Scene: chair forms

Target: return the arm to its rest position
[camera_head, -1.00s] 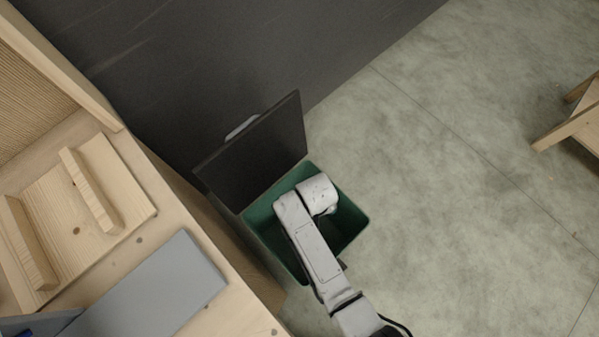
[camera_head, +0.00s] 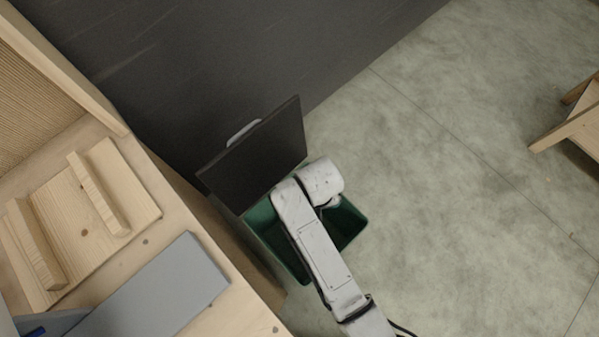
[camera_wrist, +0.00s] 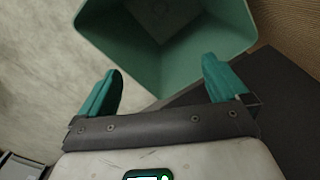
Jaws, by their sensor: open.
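My arm (camera_head: 315,245) reaches over the green bin (camera_head: 352,222) in the head view and hides part of its opening. My gripper (camera_wrist: 162,85) shows in the wrist view with its two teal fingers spread apart and nothing between them. The green bin also shows in the wrist view (camera_wrist: 205,62), beyond the fingertips, with its open mouth facing the gripper. I see no object in the visible part of the bin. The gripper's fingers are hidden in the head view.
The bin's dark lid (camera_head: 255,155) stands open against the dark wall (camera_head: 220,50). A wooden workbench (camera_head: 165,225) with a wooden form (camera_head: 85,225) and a grey panel (camera_head: 160,295) is at the left. A wooden piece (camera_head: 575,125) stands at the far right. The floor (camera_head: 460,210) between is clear.

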